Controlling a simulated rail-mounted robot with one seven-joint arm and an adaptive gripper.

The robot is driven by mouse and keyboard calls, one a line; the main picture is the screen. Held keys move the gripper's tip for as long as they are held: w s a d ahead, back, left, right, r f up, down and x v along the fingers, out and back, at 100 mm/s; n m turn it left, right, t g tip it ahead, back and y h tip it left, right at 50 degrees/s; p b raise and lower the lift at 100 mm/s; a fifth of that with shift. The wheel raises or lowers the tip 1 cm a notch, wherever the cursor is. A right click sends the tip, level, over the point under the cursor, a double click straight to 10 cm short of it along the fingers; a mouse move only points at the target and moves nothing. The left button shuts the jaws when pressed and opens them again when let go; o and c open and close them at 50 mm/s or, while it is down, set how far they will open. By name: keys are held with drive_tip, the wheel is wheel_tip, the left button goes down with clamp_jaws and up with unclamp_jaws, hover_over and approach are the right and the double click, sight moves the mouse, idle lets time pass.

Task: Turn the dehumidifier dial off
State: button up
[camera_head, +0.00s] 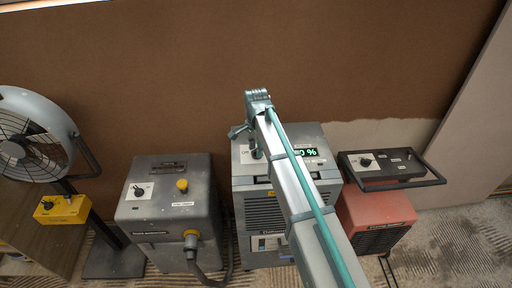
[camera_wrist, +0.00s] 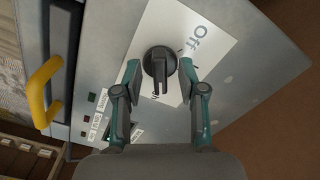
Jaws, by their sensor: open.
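The dehumidifier (camera_head: 307,190) is a grey cabinet with a green lit display on top, in the middle of the head view. Its dark round dial (camera_wrist: 160,67) sits on a white label in the wrist view. "Off" is printed to the dial's upper right; other lettering is partly covered. The dial's raised grip runs roughly up and down in that view; I cannot tell which end points. My gripper (camera_wrist: 160,75) is open, with one finger on each side of the dial and gaps visible. In the head view, my gripper (camera_head: 250,143) is over the cabinet's top left, partly hidden.
A grey machine (camera_head: 165,220) with a hose and a fan (camera_head: 30,135) with a yellow control box (camera_head: 62,209) stand left. A red heater (camera_head: 372,218) with a dark panel stands right. The wrist view shows a yellow handle (camera_wrist: 40,95) and small indicator lights.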

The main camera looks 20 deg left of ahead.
drive_tip(key=shift+f, duration=0.25)
clamp_jaws()
